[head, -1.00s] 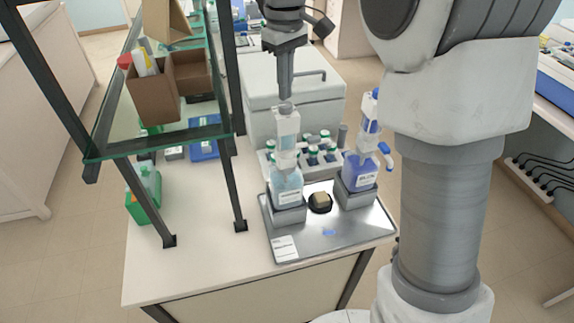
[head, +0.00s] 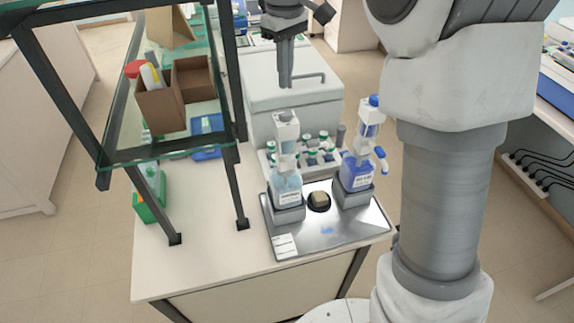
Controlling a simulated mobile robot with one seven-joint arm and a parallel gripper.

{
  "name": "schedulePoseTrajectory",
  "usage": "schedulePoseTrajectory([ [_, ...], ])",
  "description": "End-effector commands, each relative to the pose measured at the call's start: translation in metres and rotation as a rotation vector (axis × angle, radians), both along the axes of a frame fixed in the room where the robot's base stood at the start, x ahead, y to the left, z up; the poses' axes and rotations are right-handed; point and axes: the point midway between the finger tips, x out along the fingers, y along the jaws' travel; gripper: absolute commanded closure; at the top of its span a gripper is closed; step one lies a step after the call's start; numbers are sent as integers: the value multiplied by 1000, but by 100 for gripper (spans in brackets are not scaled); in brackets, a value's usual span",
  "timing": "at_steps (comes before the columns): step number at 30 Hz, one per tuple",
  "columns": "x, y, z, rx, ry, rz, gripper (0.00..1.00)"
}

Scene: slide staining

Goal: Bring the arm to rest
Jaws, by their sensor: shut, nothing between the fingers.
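My gripper (head: 287,80) shows at the top centre of the head view, pointing down with its fingers together and nothing between them. It is in front of a white box with a grey handle and appears above the two dispenser bottles, touching neither in the picture. One bottle with pale blue liquid (head: 286,187) stands upright in a grey holder at the left of the metal tray (head: 345,232). The other bottle, with darker blue liquid and a blue top (head: 357,172), stands upright in the right holder.
A glass-shelved rack (head: 170,152) with brown cardboard boxes (head: 160,110) stands at the left. A green container (head: 148,193) sits below it. A rack of green-capped vials (head: 305,152) is behind the bottles. The front left of the bench (head: 215,265) is clear.

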Motion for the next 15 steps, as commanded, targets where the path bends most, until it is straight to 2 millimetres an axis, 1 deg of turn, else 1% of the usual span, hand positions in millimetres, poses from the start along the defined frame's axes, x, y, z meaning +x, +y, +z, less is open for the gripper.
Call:
schedulePoseTrajectory([
  [10,-2,-1,0,0,-5,-7,100],
  [13,-12,-7,3,4,-24,-33,100],
  [15,-24,-14,6,8,-49,-68,100],
])
